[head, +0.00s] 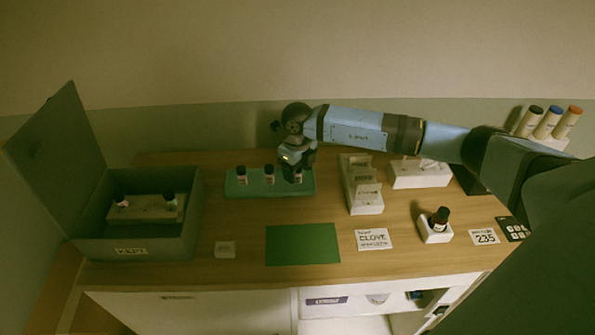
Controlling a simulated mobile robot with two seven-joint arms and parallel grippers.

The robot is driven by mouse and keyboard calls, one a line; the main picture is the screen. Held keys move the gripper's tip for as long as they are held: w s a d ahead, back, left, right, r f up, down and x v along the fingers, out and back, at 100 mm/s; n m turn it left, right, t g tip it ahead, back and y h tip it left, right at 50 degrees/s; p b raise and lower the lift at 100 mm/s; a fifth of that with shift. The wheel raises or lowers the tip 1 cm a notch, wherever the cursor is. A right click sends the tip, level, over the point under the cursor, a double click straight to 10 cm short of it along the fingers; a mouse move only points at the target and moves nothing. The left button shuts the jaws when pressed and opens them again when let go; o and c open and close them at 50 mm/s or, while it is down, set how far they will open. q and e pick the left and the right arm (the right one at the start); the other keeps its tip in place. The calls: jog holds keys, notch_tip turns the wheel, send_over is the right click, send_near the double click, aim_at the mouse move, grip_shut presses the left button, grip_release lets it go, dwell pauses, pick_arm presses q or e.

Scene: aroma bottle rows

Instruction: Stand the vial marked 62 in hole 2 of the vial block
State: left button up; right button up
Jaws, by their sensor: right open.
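The green vial block (232,187) stands at the back middle of the wooden table. Two small dark vials with pale labels stand upright in it, a left vial (241,174) and a middle vial (269,174). My right gripper (298,176) is open, pointing down over the block's right end. A vial there is partly hidden by the fingers, and I cannot tell whether they touch it. Two more vials, one left (122,201) and one right (170,201), stand in a rack inside the box marked KEPT. No vial number or hole number is readable. My left gripper is not in view.
The open grey box (180,245) stands at left. A dark bottle (440,216) sits in a white holder at right. A white card rack (366,207) stands right of the block.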

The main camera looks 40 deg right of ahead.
jog(key=shift+f, duration=0.2)
jog(key=c, duration=1)
jog(key=shift+r, duration=0.1)
